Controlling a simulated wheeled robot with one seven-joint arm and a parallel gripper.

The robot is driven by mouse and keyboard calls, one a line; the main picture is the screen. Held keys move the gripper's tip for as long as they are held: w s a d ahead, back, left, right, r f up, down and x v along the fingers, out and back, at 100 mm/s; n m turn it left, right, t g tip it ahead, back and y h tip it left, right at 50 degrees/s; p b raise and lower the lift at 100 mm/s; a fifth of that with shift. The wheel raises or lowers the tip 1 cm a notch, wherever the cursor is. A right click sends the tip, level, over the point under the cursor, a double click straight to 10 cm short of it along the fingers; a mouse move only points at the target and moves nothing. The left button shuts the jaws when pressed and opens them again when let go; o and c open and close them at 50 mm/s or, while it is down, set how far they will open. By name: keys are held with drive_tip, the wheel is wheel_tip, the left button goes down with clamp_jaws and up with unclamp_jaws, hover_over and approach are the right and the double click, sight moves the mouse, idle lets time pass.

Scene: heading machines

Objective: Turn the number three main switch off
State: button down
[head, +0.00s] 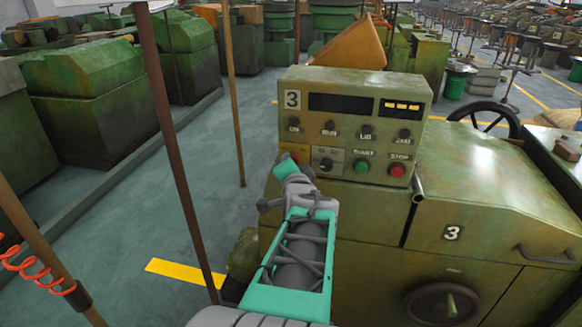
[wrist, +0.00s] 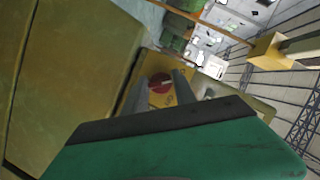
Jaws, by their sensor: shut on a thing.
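The number 3 control panel (head: 356,85) faces me on top of a green machine. Its main switch is a red round knob on a yellow plate (head: 301,149) at the panel's lower left. In the head view my gripper (head: 288,163) covers most of the knob. In the wrist view the red knob (wrist: 161,84) shows between the two grey fingers of my gripper (wrist: 160,78), which are shut on it. The yellow plate (wrist: 186,93) shows around it. The knob's exact turn position is too small to read.
On the panel, a black selector (head: 326,165), a green START button (head: 362,167) and a red STOP button (head: 397,170) sit right of the switch. An amber display (head: 402,107) is lit. A brown post (head: 172,130) stands left of my arm. Floor at left is open.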

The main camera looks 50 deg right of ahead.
drive_tip(key=shift+n+g, duration=0.4)
drive_tip(key=shift+n, duration=0.2)
drive_tip(key=c, duration=1)
unclamp_jaws()
